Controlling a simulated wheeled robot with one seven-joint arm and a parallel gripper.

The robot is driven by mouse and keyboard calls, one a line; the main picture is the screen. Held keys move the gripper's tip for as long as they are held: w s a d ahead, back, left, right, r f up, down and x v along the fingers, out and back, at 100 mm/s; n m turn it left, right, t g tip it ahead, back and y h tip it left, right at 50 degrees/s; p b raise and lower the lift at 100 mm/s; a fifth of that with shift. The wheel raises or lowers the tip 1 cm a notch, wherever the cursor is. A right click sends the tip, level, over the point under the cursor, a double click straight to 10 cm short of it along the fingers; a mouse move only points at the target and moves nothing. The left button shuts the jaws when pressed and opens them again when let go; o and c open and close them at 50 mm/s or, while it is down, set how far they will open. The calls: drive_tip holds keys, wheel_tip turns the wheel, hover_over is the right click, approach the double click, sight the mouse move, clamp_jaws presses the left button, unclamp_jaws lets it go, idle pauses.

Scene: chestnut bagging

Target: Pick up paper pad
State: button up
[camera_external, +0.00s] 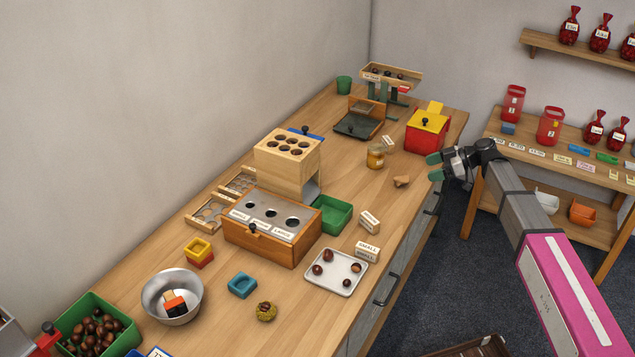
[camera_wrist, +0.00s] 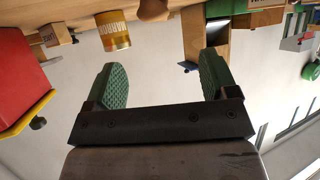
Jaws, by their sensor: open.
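My gripper (camera_external: 435,167) is open and empty, with green pads. It is held out at the right edge of the wooden workbench, beside the red and yellow box. In the wrist view nothing is between its fingers (camera_wrist: 163,76). I cannot pick out the paper pad with certainty in either view. The box also shows at the left of the wrist view (camera_wrist: 22,75), which is upside down.
Near the gripper on the workbench (camera_external: 335,212) are a jar (camera_external: 376,157) and a small brown object (camera_external: 401,181). The wooden sorter (camera_external: 272,230), white tray (camera_external: 336,273) and metal bowl (camera_external: 172,297) stand farther left. A shelf table (camera_external: 560,155) with labels and bags is at right.

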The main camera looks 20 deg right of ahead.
sight(405, 177)
drive_tip(key=x, duration=0.6)
drive_tip(key=shift+d+f, duration=0.1)
drive_tip(key=x, duration=0.5)
drive_tip(key=shift+w+d+f, duration=0.15)
drive_tip(key=shift+w, duration=0.1)
drive_tip(key=c, duration=1)
